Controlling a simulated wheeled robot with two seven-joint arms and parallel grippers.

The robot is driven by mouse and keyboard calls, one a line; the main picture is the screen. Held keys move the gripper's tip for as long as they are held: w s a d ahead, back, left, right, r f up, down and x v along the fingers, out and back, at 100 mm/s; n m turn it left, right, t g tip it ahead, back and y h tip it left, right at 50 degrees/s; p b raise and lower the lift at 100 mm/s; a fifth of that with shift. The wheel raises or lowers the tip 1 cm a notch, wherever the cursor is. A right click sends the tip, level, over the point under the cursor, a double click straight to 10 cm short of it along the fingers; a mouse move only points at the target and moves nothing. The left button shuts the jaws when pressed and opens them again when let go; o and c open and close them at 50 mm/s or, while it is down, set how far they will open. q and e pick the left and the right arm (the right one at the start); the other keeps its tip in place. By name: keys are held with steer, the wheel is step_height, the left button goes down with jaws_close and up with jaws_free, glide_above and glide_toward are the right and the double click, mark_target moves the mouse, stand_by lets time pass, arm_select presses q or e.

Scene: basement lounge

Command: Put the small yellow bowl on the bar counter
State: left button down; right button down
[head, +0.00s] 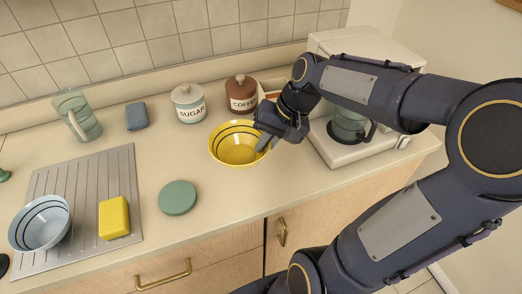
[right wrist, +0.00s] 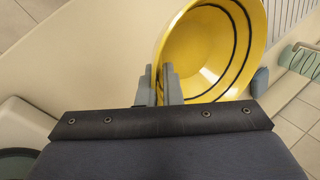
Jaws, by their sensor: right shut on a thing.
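The small yellow bowl (head: 234,150) with dark rings stands upright near the middle of the counter (head: 240,198) in the head view. My right gripper (head: 266,142) reaches in from the right and is shut on the bowl's right rim. In the right wrist view the two grey fingers (right wrist: 164,85) pinch the wall of the yellow bowl (right wrist: 205,45), one on each side. I cannot tell whether the bowl is resting on the counter or just above it. My left gripper does not show.
Behind the bowl stand a sugar jar (head: 188,104) and a coffee jar (head: 241,94). A coffee machine (head: 345,150) stands at right. A green disc (head: 177,198) lies in front. At left, a drainboard (head: 90,180) holds a light-blue bowl (head: 40,225) and yellow sponge (head: 114,217).

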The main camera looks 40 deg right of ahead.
steer(key=w+f, duration=0.1)
steer(key=w+d+f, duration=0.1)
steer(key=f, duration=0.1)
steer(key=w+d+f, duration=0.1)
steer(key=f, duration=0.1)
steer(key=shift+w+d+f, duration=0.1)
steer(key=shift+w+d, duration=0.05)
steer(key=shift+d, duration=0.05)
steer(key=shift+f, duration=1.65)
steer(key=shift+f, duration=0.1)
steer(key=shift+f+b, duration=0.15)
steer(key=shift+b, duration=0.15)
steer(key=c, duration=1.6)
jaws_free()
